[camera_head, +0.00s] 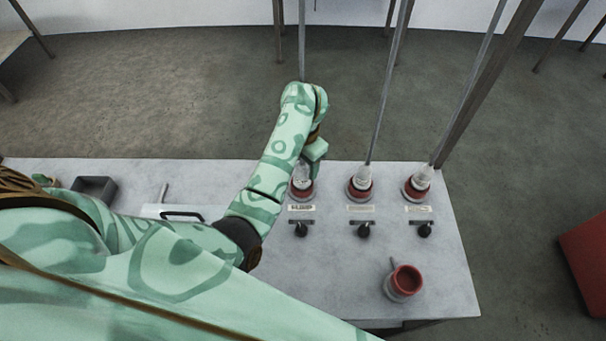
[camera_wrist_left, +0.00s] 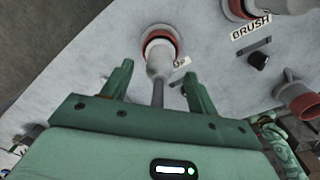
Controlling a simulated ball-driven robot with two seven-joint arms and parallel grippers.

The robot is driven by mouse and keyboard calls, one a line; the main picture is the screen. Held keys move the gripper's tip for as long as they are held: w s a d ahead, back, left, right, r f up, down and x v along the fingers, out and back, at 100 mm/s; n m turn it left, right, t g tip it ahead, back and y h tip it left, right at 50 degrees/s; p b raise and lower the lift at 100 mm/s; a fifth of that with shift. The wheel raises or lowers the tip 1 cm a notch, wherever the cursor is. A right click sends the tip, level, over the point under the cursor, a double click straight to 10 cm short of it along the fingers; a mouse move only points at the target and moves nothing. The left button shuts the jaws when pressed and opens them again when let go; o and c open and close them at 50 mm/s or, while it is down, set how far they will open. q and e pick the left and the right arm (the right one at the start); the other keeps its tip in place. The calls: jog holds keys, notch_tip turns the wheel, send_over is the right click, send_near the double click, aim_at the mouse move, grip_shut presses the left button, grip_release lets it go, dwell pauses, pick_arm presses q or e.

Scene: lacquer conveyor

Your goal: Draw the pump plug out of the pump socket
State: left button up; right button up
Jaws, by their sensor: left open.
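The leftmost of three white plugs (camera_head: 303,174) stands in a grey socket with a red ring (camera_head: 301,190) on the table. In the left wrist view this plug (camera_wrist_left: 159,58) is upright in its red-ringed socket (camera_wrist_left: 160,36), with a grey cable running from its end. A tag beside it shows only part of its word, ending like "UP". My left gripper (camera_head: 314,152) is right at this plug. In the left wrist view its open fingers (camera_wrist_left: 157,72) stand on either side of the plug's cable end. Whether they touch it is unclear. My right gripper is out of view.
The middle plug (camera_head: 361,178) and right plug (camera_head: 422,177) have cables rising steeply. Black knobs (camera_head: 364,230) line the front.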

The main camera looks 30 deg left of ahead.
aim_at(302, 176)
pick_arm(q)
jog(key=shift+f+b, duration=0.55)
jog(key=shift+f, duration=1.3)
jog(key=c, duration=1.1)
jog(key=shift+o, duration=0.2)
jog(key=shift+r, duration=0.2)
jog(key=shift+c, duration=0.5)
